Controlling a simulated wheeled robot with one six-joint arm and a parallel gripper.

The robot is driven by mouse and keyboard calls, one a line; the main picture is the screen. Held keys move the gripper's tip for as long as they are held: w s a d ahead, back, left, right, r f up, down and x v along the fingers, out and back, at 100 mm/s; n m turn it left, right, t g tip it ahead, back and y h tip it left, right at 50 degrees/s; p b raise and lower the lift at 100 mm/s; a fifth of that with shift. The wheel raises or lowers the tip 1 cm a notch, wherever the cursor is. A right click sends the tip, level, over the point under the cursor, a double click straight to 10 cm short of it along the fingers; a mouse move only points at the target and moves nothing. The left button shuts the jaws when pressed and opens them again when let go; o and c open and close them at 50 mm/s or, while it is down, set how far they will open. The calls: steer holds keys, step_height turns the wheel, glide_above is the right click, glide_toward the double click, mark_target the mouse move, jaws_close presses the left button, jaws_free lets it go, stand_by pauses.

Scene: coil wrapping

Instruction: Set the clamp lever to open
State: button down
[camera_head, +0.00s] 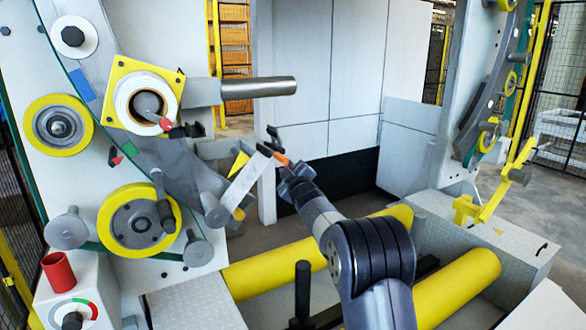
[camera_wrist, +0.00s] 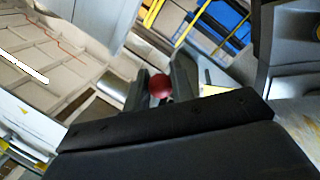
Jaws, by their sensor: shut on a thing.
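The round red knob (camera_wrist: 159,87), which I take as the end of the clamp lever, sits between the two grey fingers of my gripper (camera_wrist: 160,84) in the wrist view. The fingers are closed on it from both sides. The rest of the lever is mostly hidden behind the knob and the fingers. In the head view my gripper (camera_head: 272,146) is small, at the end of my arm near the middle of the picture, right of the machine's reel side. The knob cannot be made out clearly there, so the lever's angle cannot be told.
A grey mandrel (camera_head: 258,87) sticks out above and left of my gripper. A white coil core on a yellow plate (camera_head: 121,75) and a yellow-rimmed roller (camera_head: 171,199) stand at left. Yellow rollers (camera_head: 272,268) lie below my arm. White panels (camera_head: 350,60) stand behind.

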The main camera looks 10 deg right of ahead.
steer(key=shift+s+a+f+m, duration=0.15)
steer(key=shift+a+m, duration=0.2)
steer(key=shift+m, duration=0.2)
steer(key=shift+s+a+f+m, duration=0.15)
steer(key=shift+a+m, duration=0.2)
steer(key=shift+m, duration=0.2)
steer(key=shift+g, duration=0.3)
steer(key=c, duration=1.3)
jaws_free()
steer(key=shift+r, duration=0.1)
steer(key=shift+o, duration=0.2)
steer(key=shift+s, duration=0.15)
steer(key=s+d+b, duration=0.1)
steer(key=s+b, duration=0.1)
steer(key=s, duration=0.8)
steer(key=shift+s+d+b, duration=0.2)
steer(key=shift+d+b, duration=0.15)
steer(key=shift+w, duration=0.15)
steer(key=w+a+p, duration=0.1)
steer(key=w+p, duration=0.2)
steer(key=w, duration=0.7)
steer(key=shift+w+a, duration=0.25)
steer(key=shift+a, duration=0.15)
steer(key=shift+s, duration=0.1)
